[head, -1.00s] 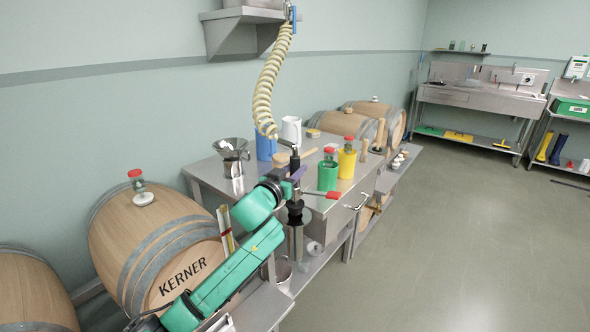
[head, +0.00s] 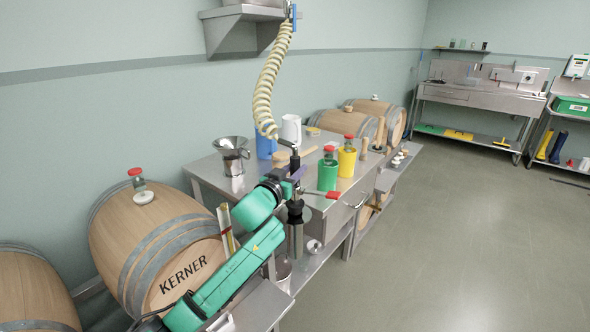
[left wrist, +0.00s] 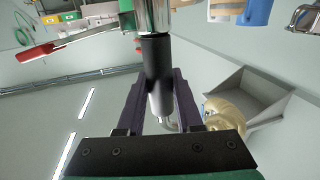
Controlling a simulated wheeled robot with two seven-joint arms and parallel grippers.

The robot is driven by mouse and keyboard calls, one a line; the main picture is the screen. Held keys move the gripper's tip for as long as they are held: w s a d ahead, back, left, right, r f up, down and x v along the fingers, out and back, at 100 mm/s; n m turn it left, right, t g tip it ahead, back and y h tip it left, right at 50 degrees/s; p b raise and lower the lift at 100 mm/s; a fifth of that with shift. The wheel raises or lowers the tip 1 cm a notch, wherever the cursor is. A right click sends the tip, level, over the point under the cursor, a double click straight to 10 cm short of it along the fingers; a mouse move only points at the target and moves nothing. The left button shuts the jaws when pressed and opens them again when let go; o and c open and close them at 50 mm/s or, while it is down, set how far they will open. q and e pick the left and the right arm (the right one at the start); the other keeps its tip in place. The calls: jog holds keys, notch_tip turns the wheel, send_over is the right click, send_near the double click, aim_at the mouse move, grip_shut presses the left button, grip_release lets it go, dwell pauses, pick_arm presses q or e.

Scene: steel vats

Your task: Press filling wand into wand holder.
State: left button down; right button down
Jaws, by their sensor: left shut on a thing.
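The filling wand is upright at the table's near corner, with a black section (head: 295,211) and a steel tube below it (head: 296,240). A coiled cream hose (head: 267,95) runs down to its top. My left gripper (head: 295,177) is shut on the wand. In the left wrist view, the purple fingers (left wrist: 160,95) close around the dark grip (left wrist: 157,60), with steel (left wrist: 154,15) beyond it. I cannot clearly tell the wand holder from the wand's lower parts, or how deeply the wand sits. My right gripper is not in view.
The steel table (head: 205,172) holds a funnel (head: 231,148), a green container (head: 327,176), a yellow container (head: 347,162) and jugs. A red-ended piece (head: 333,195) sticks out at its front edge. The KERNER barrel (head: 160,245) stands left. The floor (head: 460,240) at right is clear.

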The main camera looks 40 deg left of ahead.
pick_arm(q)
jog(key=shift+f+b, duration=0.85)
jog(key=shift+f, duration=0.6)
jog(key=shift+c, duration=2.4)
grip_release()
jog(key=b+v, duration=0.1)
jog(key=v, duration=1.3)
jog(key=shift+s+b, duration=0.35)
